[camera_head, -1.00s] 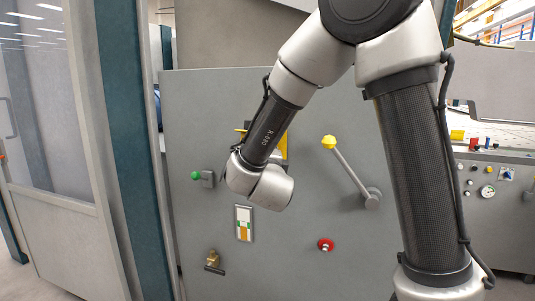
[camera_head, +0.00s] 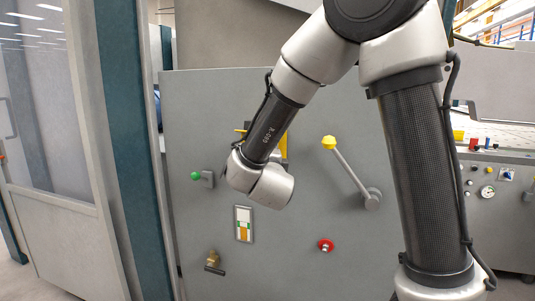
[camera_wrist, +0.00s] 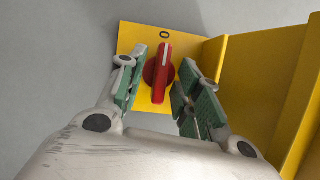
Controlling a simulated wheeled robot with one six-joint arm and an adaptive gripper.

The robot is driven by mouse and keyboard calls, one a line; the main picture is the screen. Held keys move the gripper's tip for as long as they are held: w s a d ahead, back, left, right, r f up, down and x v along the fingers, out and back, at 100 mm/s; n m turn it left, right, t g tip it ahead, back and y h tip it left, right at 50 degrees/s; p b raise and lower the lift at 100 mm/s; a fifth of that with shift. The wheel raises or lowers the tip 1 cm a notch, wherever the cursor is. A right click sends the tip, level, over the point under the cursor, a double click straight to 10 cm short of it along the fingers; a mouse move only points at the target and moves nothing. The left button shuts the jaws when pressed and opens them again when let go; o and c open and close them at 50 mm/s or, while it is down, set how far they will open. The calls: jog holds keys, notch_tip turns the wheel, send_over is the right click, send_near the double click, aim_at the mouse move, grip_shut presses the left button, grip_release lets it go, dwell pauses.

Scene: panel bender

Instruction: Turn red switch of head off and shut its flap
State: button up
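The red switch (camera_wrist: 159,73) sits on a yellow plate (camera_wrist: 128,38) in the wrist view. Its bar stands nearly upright and its white line points up toward the black "0" mark (camera_wrist: 164,35). The yellow flap (camera_wrist: 248,75) stands open to the right of the plate, with its upright wall reaching toward the camera. My gripper (camera_wrist: 164,62) is open, with one green-padded finger on each side of the switch and gaps visible between pads and bar. In the head view my wrist hides the switch; only parts of the yellow housing (camera_head: 283,147) show behind it.
The grey panel (camera_head: 330,270) also carries a green button (camera_head: 195,176), a yellow-knobbed lever (camera_head: 347,170), a red knob (camera_head: 326,245), a brass valve (camera_head: 213,260) and a label plate (camera_head: 243,223). A teal post (camera_head: 135,130) stands left. The flap's wall is close to my right finger.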

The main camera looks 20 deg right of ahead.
jog(key=v, duration=1.2)
jog(key=shift+c, duration=0.4)
